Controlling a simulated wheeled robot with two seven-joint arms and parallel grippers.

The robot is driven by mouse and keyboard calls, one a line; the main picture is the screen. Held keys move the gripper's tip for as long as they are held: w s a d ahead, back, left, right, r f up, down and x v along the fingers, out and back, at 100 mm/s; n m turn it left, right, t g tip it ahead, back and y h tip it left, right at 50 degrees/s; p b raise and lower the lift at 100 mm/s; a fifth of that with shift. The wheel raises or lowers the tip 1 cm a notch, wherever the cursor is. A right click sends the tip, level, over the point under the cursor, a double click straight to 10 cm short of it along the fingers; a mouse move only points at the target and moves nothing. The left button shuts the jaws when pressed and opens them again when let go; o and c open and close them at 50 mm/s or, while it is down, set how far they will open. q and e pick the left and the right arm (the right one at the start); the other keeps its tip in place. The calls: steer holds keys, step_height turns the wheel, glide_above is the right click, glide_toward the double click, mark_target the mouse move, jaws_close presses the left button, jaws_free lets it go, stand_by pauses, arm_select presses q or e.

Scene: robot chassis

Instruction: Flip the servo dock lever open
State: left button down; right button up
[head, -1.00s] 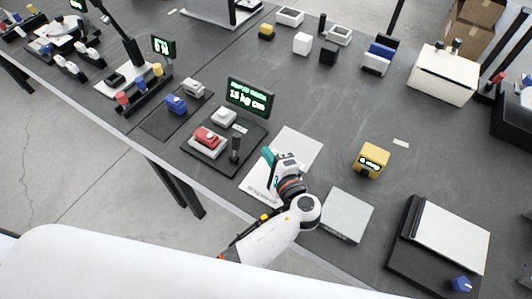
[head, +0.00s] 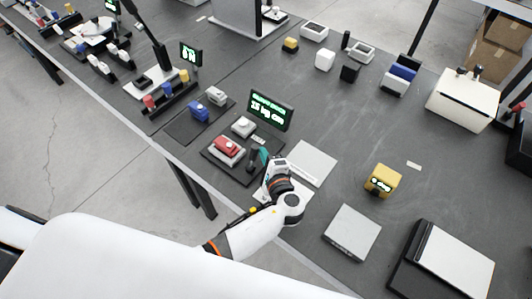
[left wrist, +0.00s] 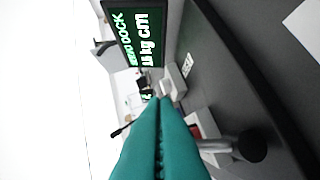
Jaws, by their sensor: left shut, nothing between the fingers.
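The servo dock's black base (head: 218,170) carries a red block (head: 228,147), a small white block (head: 243,126) and a lit green display (head: 270,109). The dark lever (head: 252,159) stands at the base's near right side, partly covered by my gripper. My left gripper (head: 263,154) is beside the lever on its right, teal fingers shut and empty. In the left wrist view the shut fingertips (left wrist: 160,98) point toward the dock; a grey rod with a dark round end (left wrist: 252,145) shows just right of them. I cannot tell whether they touch the lever.
A light grey plate (head: 312,163) lies right of the gripper. A yellow block with a display (head: 382,180) and another grey plate (head: 352,233) are farther right. A pad with a blue block (head: 199,112) is left of the dock. The table between is clear.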

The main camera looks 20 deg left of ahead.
mark_target(252, 154)
arm_select(q)
steer(key=shift+s, duration=0.1)
steer(key=shift+s+r+n+b, duration=0.1)
steer(key=shift+n+b, duration=0.2)
steer(key=shift+b, duration=0.4)
steer(key=shift+s+a+t+b, duration=0.1)
steer(key=shift+s+t+b, duration=0.05)
steer(key=shift+t+b, duration=0.3)
steer(key=s+n+b, duration=0.1)
steer(key=n+b, duration=0.1)
steer(key=b, duration=0.2)
steer(key=s+n+t+y+b, duration=0.1)
steer(key=b, duration=0.3)
steer(key=s+a+n+t+y+b, duration=0.1)
steer(key=n+b, duration=0.1)
steer(key=b, duration=0.3)
steer(key=shift+s+a+n+t, duration=0.1)
steer(key=shift+n+t, duration=0.15)
steer(key=shift+n, duration=0.05)
steer(key=shift+s+r+n+y+b, duration=0.25)
steer(key=shift+y+b, duration=0.25)
steer(key=shift+b, duration=0.35)
steer(key=shift+r, duration=0.15)
